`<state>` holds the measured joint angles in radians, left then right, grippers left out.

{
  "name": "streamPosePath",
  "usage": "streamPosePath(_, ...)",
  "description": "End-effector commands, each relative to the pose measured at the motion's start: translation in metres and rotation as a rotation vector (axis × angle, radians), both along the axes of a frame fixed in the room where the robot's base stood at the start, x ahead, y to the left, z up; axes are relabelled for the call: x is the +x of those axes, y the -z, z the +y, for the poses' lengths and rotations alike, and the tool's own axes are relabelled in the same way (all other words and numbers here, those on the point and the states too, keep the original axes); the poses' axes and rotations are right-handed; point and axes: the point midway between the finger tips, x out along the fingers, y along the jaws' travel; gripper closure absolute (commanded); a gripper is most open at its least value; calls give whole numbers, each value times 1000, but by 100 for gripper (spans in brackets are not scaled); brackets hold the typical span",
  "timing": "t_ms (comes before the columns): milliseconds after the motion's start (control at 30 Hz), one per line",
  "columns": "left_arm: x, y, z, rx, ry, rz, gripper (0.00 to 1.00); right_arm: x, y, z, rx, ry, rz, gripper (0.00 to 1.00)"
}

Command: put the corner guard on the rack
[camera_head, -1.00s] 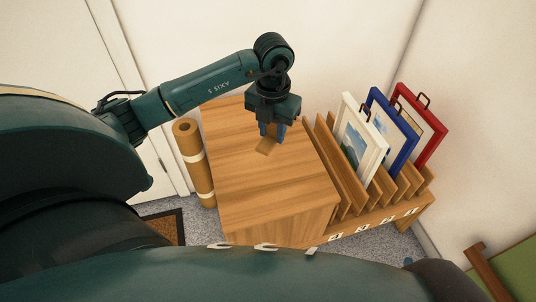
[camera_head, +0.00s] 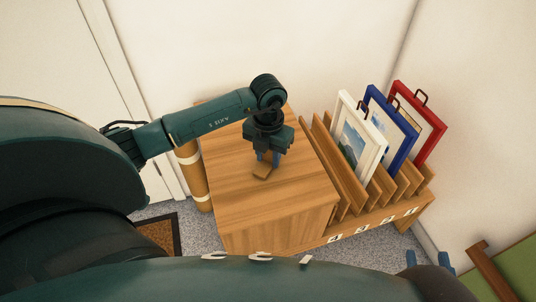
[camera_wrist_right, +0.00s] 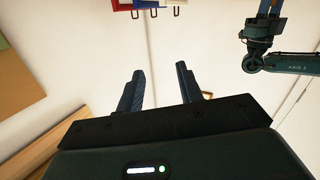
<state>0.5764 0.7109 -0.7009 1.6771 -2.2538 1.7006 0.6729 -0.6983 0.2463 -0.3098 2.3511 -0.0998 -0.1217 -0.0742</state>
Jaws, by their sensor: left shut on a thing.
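The corner guard (camera_head: 263,171), a small brown piece, is in the fingers of my left gripper (camera_head: 268,158), over the wooden cabinet top. I cannot tell whether it touches the top. The wooden rack (camera_head: 352,208) stands right of the cabinet. It has upright dividers and white number labels along its front. My right gripper (camera_wrist_right: 158,88) is open and empty in the wrist view. Its fingertips also show at the lower right of the head view.
A white-framed print (camera_head: 358,138), a blue-framed print (camera_head: 391,125) and a red-framed print (camera_head: 420,122) stand in the rack. The slots at its left look empty. A brown roll (camera_head: 194,178) stands left of the cabinet (camera_head: 265,208). Walls close in behind.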

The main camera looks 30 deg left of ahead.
Motion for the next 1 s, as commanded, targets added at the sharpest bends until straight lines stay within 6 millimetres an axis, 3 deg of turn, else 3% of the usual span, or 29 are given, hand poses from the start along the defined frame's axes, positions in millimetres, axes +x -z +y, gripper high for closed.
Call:
streamPosePath(67, 0, 4, 0, 0, 0, 0, 95, 0, 1, 0, 2, -2, -10, 64)
streamPosePath(100, 0, 3, 0, 0, 0, 0, 67, 0, 0, 0, 2, -2, -12, 64)
streamPosePath(333, 0, 3, 0, 0, 0, 1, 48, 0, 0, 1, 1, -3, -11, 64)
streamPosePath(667, 0, -4, 0, 0, 0, 0, 48, 0, -2, 0, 0, -2, -1, 64)
streamPosePath(767, 0, -18, 0, 0, 1, -2, 48, 0, -2, 0, -4, 2, 28, 64)
streamPosePath(1000, 1, -71, 0, 1, 1, -4, 48, -3, -2, -6, -8, 23, 137, 64)
